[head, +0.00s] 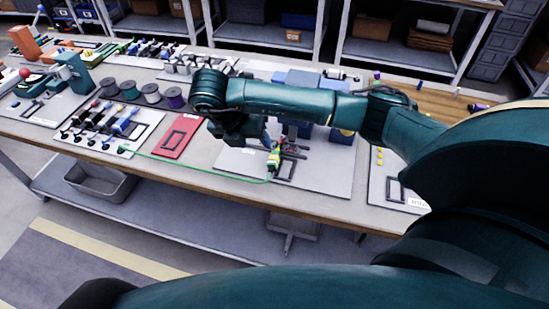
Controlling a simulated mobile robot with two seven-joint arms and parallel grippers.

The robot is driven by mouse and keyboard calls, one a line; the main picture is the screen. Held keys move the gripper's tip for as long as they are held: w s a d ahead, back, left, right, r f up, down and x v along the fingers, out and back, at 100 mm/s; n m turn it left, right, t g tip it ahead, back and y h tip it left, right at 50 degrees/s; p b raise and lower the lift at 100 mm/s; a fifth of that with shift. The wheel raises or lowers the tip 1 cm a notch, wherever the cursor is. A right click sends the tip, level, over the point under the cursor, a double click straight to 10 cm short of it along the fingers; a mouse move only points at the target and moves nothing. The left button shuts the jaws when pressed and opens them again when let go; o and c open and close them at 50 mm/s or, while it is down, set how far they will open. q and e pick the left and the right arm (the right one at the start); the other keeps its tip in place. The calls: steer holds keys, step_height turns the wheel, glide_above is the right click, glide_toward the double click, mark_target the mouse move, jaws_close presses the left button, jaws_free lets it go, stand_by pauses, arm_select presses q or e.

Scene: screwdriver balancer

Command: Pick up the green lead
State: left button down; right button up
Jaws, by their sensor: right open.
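The green lead (205,169) is a thin cable. It runs from a white panel of jacks (148,122) at the left, sags along the table's front edge, and ends at a green and yellow plug (274,160) on a light grey board (232,160). My right arm reaches across from the right. My right gripper (245,130) is dark, open, and hangs above that board, up and left of the plug. Its fingertips are partly hidden, and I cannot tell its exact distance from the plug. My left gripper is out of view.
A red plate (180,136) lies between the panel and the board. Several dark spools (129,89) stand behind the panel. Small dark and red parts (293,148) sit right of the plug. My forearm hides part of the table's middle.

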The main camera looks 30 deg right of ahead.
steer(key=b, duration=0.5)
glide_toward(273, 158)
steer(key=x, duration=0.3)
steer(key=shift+s+a+f, duration=0.1)
steer(key=shift+s+f, duration=0.05)
steer(key=shift+f, duration=0.15)
steer(key=shift+d+f, duration=0.15)
steer(key=shift+d, duration=0.1)
steer(key=x, duration=0.4)
steer(key=shift+w+d+f+p, duration=0.1)
steer(key=shift+w+d+p, duration=0.15)
steer(key=shift+p, duration=0.1)
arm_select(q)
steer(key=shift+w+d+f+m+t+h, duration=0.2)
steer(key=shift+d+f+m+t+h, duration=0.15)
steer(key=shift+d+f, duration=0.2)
arm_select(e)
steer(key=shift+f, duration=0.15)
steer(key=shift+c, duration=0.4)
